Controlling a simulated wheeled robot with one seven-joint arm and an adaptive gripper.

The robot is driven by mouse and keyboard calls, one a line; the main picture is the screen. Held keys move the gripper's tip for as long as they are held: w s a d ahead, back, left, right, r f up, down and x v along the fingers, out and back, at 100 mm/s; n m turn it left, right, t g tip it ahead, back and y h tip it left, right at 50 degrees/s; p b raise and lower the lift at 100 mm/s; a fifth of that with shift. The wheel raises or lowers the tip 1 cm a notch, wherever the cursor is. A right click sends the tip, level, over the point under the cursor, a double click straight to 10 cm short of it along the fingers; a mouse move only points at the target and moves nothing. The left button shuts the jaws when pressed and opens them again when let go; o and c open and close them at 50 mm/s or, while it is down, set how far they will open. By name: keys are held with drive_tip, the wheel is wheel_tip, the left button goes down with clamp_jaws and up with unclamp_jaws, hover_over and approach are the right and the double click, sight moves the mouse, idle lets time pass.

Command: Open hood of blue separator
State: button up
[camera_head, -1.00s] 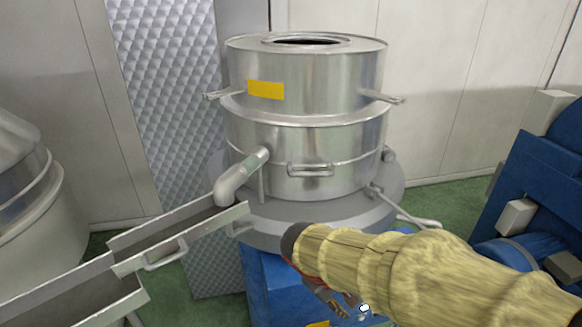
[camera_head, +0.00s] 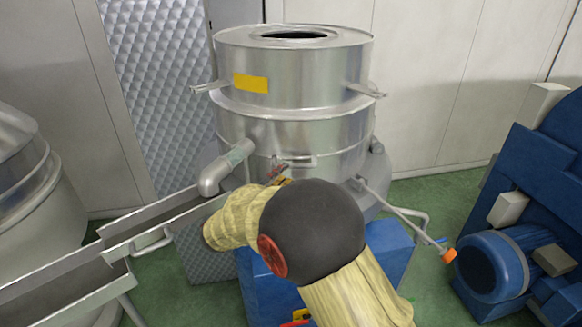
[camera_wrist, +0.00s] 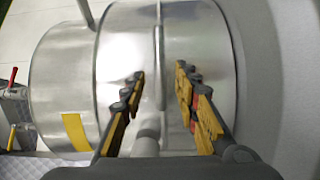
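The separator is a silver drum on a blue base (camera_head: 255,285); its upper hood (camera_head: 315,80) carries a yellow label and is closed on the lower drum (camera_head: 325,135). A small front handle (camera_head: 300,162) is on the lower drum. My gripper (camera_head: 278,173) is at this handle, largely hidden behind my own arm in the head view. In the wrist view my gripper (camera_wrist: 160,72) is open, its fingers on either side of the bar-like handle (camera_wrist: 160,50). I cannot tell whether they touch it. The hood (camera_wrist: 65,80) fills the left there.
A grey outlet pipe (camera_head: 225,168) runs from the drum into a metal trough (camera_head: 150,225) at the left. A thin lever with an orange knob (camera_head: 448,256) sticks out at the right. A blue machine with a motor (camera_head: 490,262) stands farther right, with green floor between.

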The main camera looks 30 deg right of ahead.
sight(292, 168)
drive_tip(key=x, duration=0.6)
drive_tip(key=shift+d, duration=0.15)
drive_tip(key=shift+c, duration=1.1)
clamp_jaws()
